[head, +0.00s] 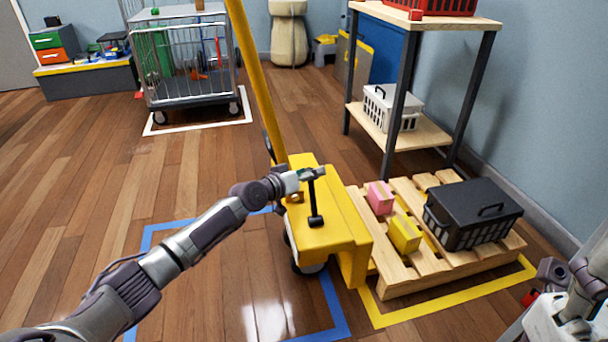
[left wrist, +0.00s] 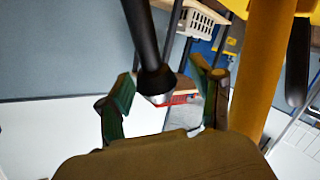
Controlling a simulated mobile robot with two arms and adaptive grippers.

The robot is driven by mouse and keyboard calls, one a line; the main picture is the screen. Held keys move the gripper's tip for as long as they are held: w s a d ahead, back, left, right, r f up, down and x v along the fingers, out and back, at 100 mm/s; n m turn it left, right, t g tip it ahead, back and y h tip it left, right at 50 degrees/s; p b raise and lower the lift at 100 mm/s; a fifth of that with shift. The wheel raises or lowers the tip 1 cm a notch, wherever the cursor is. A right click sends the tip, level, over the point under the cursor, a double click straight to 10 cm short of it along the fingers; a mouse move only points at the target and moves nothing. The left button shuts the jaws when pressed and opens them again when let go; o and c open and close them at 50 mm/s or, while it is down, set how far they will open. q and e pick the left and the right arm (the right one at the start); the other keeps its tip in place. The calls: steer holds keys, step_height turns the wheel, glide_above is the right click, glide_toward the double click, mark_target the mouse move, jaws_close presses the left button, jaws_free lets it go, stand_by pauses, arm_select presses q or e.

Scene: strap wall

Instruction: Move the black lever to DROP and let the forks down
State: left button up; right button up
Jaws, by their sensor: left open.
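The yellow pallet truck (head: 325,235) stands on the floor with its forks toward the pallet, mostly hidden under it. The black lever (head: 313,200) rises from a black base on its top, close to upright. My left gripper (head: 318,173) is at the lever's upper end. In the left wrist view the black lever (left wrist: 143,45) comes down between the two green-dark fingers of the left gripper (left wrist: 165,88), which are open with gaps on both sides. I cannot read a DROP mark. My right arm is at the lower right; its fingers cannot be made out.
The wooden pallet (head: 400,280) carries a black crate (head: 475,215), a pink box (head: 380,197) and a yellow box (head: 404,234). A yellow handle pole (head: 255,80) rises beside the lever. A shelf (head: 430,135) stands behind. Floor at left is clear.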

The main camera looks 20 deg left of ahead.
arm_select(q)
steer(key=v, duration=1.2)
